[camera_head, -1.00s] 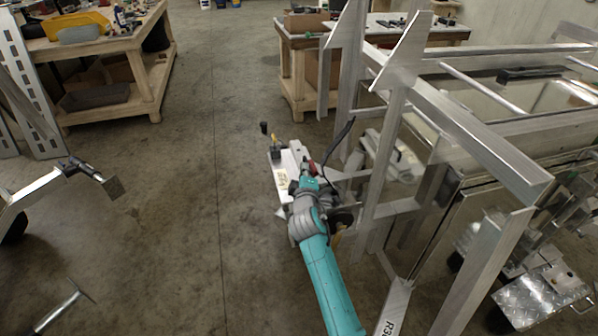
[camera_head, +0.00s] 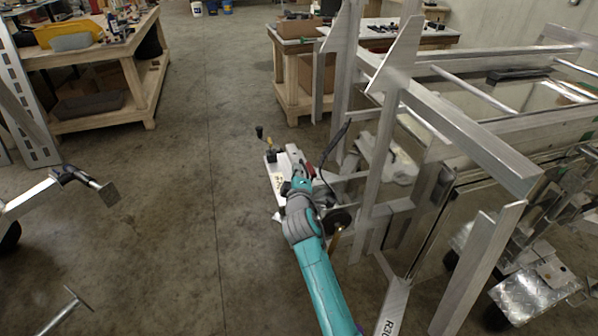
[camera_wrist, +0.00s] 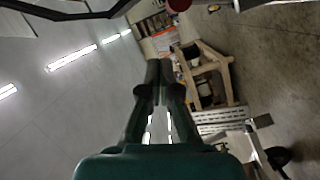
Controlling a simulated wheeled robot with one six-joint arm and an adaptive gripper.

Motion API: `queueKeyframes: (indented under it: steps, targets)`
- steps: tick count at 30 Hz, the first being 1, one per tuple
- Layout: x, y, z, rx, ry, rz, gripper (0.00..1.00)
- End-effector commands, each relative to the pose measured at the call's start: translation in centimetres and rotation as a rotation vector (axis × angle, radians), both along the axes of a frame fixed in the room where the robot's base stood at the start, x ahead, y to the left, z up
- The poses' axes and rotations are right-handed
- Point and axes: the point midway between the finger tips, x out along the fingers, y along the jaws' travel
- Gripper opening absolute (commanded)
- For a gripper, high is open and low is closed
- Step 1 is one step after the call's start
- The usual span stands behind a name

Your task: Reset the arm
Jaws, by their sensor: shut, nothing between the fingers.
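My teal and grey arm reaches up from the bottom middle of the head view, beside the aluminium trailer frame (camera_head: 382,165). My gripper (camera_wrist: 160,66) shows in the wrist view, with its dark fingers drawn together at the tips and nothing between them. In the head view I cannot make out the fingers among the arm's end and the metal parts there. In the wrist view the fingers appear against a grey wall or ceiling with light strips, with a wooden workbench (camera_wrist: 208,75) to their right.
The trailer's uprights and rails fill the right side, close to my arm. A wooden workbench (camera_head: 130,75) stands at the back left and another table (camera_head: 292,90) behind the trailer. Metal stands (camera_head: 40,195) are at the left. The concrete floor (camera_head: 190,190) between is clear.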

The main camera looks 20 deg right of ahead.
Motion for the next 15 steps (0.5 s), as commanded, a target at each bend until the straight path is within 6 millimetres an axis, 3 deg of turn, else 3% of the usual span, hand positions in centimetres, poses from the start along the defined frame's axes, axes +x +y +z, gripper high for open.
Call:
queueKeyframes:
  steps: [9, 15]
  targets:
    - [-5.5, 1.2, 0.8, 0.0, -0.001, 0.002, 0.0]
    - [-7.4, 1.6, 1.1, 0.0, -0.001, 0.001, 0.0]
